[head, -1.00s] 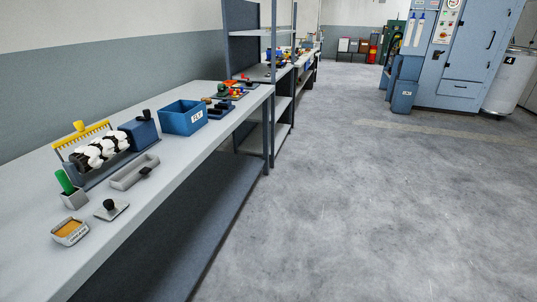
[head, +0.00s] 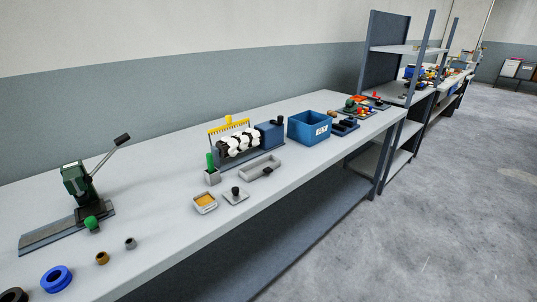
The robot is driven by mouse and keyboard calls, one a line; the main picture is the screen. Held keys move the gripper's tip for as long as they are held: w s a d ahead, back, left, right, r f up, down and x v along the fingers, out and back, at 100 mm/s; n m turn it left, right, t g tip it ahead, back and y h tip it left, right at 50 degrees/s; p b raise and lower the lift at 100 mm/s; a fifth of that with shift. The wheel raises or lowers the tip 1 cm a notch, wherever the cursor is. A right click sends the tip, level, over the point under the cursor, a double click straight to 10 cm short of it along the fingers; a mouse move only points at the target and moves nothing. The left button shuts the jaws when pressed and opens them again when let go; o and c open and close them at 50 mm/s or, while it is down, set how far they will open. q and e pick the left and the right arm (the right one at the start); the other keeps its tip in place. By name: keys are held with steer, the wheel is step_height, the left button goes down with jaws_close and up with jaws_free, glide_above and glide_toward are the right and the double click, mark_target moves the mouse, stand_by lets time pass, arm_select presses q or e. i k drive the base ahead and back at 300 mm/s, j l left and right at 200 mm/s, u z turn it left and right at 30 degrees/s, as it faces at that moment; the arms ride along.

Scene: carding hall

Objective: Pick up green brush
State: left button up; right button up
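A green brush (head: 210,161) stands upright in a small grey holder (head: 212,178) on the long workbench in the head view. Only its green upper part shows; the lower part is hidden in the holder. It is just left of a machine with white rollers (head: 238,145) and a yellow comb-like bar. Neither of my grippers is in view.
The grey bench (head: 150,240) also bears a green lever press (head: 78,185), a blue ring (head: 56,279), an orange-filled tray (head: 204,203), a black-knobbed plate (head: 235,195) and a blue bin (head: 309,128). Open floor (head: 430,220) lies to the right.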

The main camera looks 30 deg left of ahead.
mark_target(209, 158)
steer(key=j+u, duration=0.1)
steer(key=u, duration=1.2)
